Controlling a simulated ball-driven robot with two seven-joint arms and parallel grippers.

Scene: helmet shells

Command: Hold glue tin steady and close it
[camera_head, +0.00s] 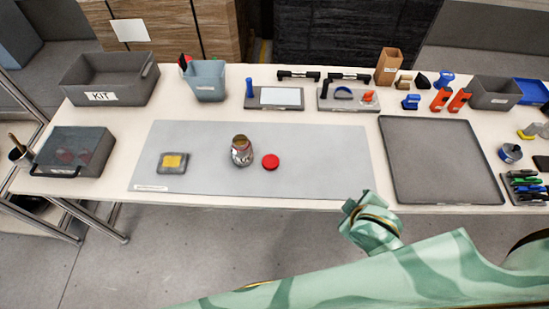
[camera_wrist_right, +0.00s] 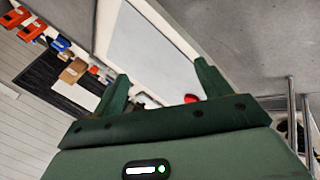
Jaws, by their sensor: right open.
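The glue tin (camera_head: 241,150), a silvery metal tin, stands upright near the middle of the grey mat (camera_head: 315,165) in the head view. The red lid (camera_head: 270,161) lies flat on the mat just right of it, apart from it. My right gripper (camera_wrist_right: 160,82) is open and empty in the right wrist view. A red piece, probably the lid (camera_wrist_right: 191,98), shows past its right finger there; I cannot make out the tin in that view. My green right arm crosses the bottom right of the head view, in front of the table. My left gripper is not in view.
A yellow-topped block (camera_head: 173,162) lies on the mat's left. A dark tray (camera_head: 437,160) is right of the mat. The KIT bin (camera_head: 110,80), a grey-blue bin (camera_head: 206,82) and tool holders line the back. The mat's right part is clear.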

